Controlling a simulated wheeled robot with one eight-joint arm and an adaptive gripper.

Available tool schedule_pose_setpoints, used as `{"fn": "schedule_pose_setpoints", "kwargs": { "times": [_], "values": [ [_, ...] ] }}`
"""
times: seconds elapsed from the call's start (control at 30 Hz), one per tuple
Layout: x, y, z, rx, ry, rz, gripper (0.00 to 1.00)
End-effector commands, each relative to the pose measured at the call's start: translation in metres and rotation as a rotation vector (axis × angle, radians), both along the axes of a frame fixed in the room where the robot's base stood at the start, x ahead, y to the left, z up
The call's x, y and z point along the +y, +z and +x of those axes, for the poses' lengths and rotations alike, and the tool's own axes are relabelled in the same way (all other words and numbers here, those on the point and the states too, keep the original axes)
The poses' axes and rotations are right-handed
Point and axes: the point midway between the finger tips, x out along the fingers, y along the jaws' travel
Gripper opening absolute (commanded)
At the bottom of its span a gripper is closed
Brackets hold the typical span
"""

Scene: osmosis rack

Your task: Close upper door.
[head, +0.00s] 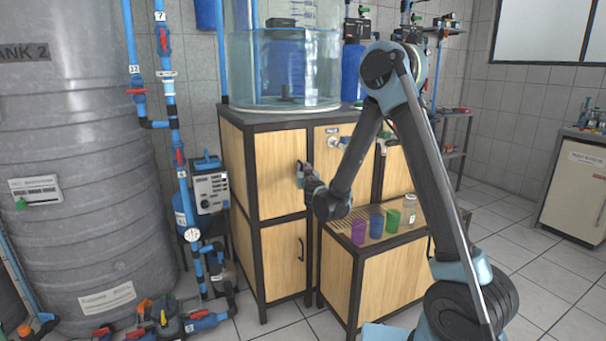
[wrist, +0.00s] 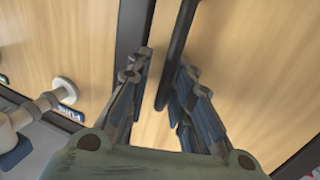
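The upper door (head: 282,170) is a light wood panel in the dark frame of the cabinet under the clear tank. It looks flush with the frame in the head view, though my gripper covers part of its right edge. Its black bar handle (wrist: 176,50) shows in the wrist view, running down between my fingers. My gripper (head: 303,174) is at the door's right edge. In the wrist view my gripper (wrist: 160,80) has its fingers apart, one on each side of the handle, with visible space between. Contact with the handle cannot be told.
The lower door (head: 285,258) with its own handle is below. A tap (head: 338,142) sticks out right of the upper door and shows in the wrist view (wrist: 50,100). Purple, blue and green cups (head: 376,222) stand on a low ledge. Pipes (head: 175,120) are left.

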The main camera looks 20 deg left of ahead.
Motion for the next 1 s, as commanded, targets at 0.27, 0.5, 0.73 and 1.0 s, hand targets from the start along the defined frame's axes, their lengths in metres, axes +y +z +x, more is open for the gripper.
{"fn": "schedule_pose_setpoints", "kwargs": {
  "times": [0.27, 0.5, 0.73, 1.0],
  "values": [
    [0.005, 0.002, 0.000, -0.004, 0.007, -0.004, 0.29],
    [0.003, 0.002, -0.008, -0.004, 0.010, -0.005, 0.29],
    [-0.014, 0.001, -0.043, -0.003, 0.012, -0.004, 0.29],
    [-0.035, -0.001, -0.087, 0.000, 0.009, -0.003, 0.29]
  ]
}}
